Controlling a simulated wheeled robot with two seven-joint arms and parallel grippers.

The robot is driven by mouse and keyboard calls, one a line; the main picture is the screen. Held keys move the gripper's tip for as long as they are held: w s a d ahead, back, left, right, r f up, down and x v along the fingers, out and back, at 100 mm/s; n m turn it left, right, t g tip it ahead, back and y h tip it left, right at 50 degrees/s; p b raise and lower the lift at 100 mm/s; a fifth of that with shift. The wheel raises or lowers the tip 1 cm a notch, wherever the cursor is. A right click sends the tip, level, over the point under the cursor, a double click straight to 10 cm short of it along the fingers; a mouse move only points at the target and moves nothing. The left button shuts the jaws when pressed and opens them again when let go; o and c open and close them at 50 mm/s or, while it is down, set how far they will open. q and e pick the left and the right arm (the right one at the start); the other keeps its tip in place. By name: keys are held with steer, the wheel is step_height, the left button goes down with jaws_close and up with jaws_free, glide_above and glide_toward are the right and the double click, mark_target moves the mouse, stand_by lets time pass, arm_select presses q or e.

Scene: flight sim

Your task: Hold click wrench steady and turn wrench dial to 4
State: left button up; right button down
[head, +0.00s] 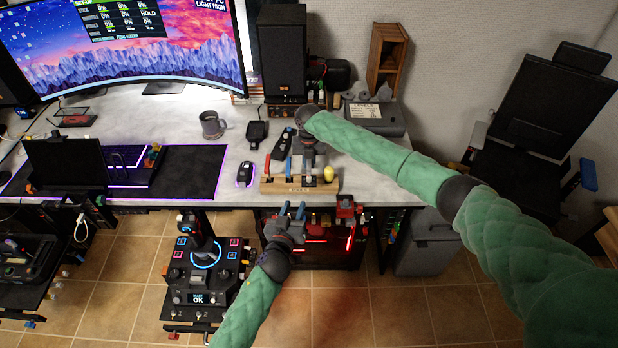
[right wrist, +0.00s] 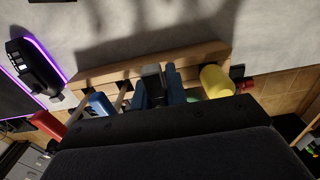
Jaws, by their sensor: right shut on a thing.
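A wooden tool rack (head: 270,186) stands at the front edge of the desk and also shows in the right wrist view (right wrist: 205,55). My right gripper (head: 308,168) is over the rack, its blue fingers shut on a dark grey upright piece (right wrist: 152,76), which looks like the click wrench. The gripper hides most of it, and I cannot make out the dial or its number. My left gripper (head: 293,210) is in front of the rack, below the desk edge, with its blue fingertips apart and nothing between them.
The rack also holds a red-orange handled tool (head: 267,165), a blue handled tool (right wrist: 100,103) and a yellow handled one (head: 328,173). A mouse (head: 245,174) lies left of the rack. A red-lit case (head: 340,240) is below the desk, close to my left gripper.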

mark_target(308, 180)
arm_select(q)
steer(key=shift+w+d+r+m+t+h, duration=0.15)
steer(key=shift+w+d+m, duration=0.5)
steer(key=shift+w, duration=1.25)
steer(key=shift+w+d+r+m+t+h, duration=0.15)
steer(key=shift+w+d+m, duration=0.5)
steer(key=shift+w, duration=1.2)
steer(key=shift+w+d+r+m+h, duration=0.25)
steer(key=shift+w+d, duration=0.7)
steer(key=shift+w, duration=0.95)
jaws_close()
